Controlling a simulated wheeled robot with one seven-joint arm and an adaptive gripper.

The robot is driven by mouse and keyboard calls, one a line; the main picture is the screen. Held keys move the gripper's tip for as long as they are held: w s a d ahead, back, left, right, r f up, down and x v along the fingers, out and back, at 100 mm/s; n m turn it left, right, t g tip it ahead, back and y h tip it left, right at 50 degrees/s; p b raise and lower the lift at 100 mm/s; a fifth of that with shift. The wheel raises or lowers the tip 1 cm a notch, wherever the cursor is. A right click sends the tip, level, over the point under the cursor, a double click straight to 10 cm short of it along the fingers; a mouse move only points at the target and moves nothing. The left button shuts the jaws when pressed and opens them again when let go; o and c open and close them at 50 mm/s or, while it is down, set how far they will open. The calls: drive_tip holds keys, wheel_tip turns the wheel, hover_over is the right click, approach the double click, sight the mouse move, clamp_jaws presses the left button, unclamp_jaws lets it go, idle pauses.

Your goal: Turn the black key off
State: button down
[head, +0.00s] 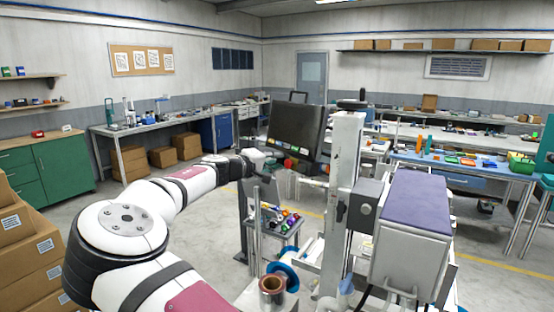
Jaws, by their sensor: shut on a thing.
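My white arm reaches from the lower left to a dark tilted control panel (297,130). My gripper (262,160) is small in the head view, at the panel's lower left edge. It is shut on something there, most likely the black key. I cannot make out the key itself; my gripper and the dark panel hide it. Several small coloured controls show along the panel's lower edge, right of my gripper.
A white column (343,190) and a grey box with a purple top (414,204) stand right of the panel. A small tray with coloured items (279,220) sits below it. A copper-coloured cylinder (272,284) and a blue reel (287,272) are in front. Open floor lies behind my arm.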

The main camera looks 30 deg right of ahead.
drive_tip(key=shift+n+y+p, duration=0.3)
drive_tip(key=shift+n, duration=1)
drive_tip(key=c, duration=1.7)
unclamp_jaws()
drive_tip(key=shift+a, duration=0.1)
drive_tip(key=v, duration=1.2)
